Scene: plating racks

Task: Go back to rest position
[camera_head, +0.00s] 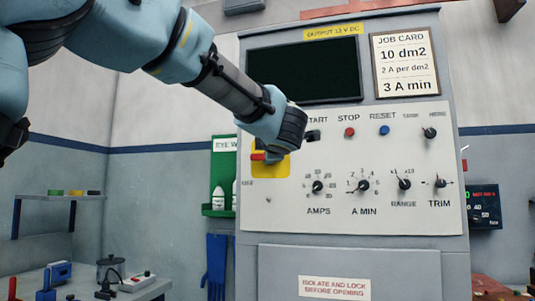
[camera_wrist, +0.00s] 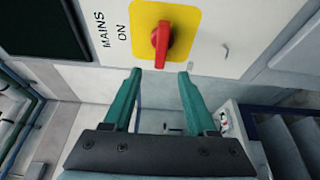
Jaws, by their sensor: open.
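My gripper (camera_wrist: 160,72) is open and empty in the wrist view, with its two green fingers spread below the red mains switch handle (camera_wrist: 161,45). The handle sits on a yellow plate (camera_wrist: 185,22) beside the words MAINS ON. I see a gap between the fingertips and the handle in the picture. In the head view my arm (camera_head: 230,85) reaches from the upper left to the left side of the control cabinet panel (camera_head: 300,205). Its wrist covers part of the yellow plate (camera_head: 270,170) there, and the gripper fingers are hidden.
The cabinet carries several knobs and buttons, a dark screen (camera_head: 303,72) and a job card (camera_head: 404,65). A green eye wash shelf (camera_head: 222,145) and blue gloves (camera_head: 216,262) hang left of it. A bench (camera_head: 140,290) with small items stands at the lower left.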

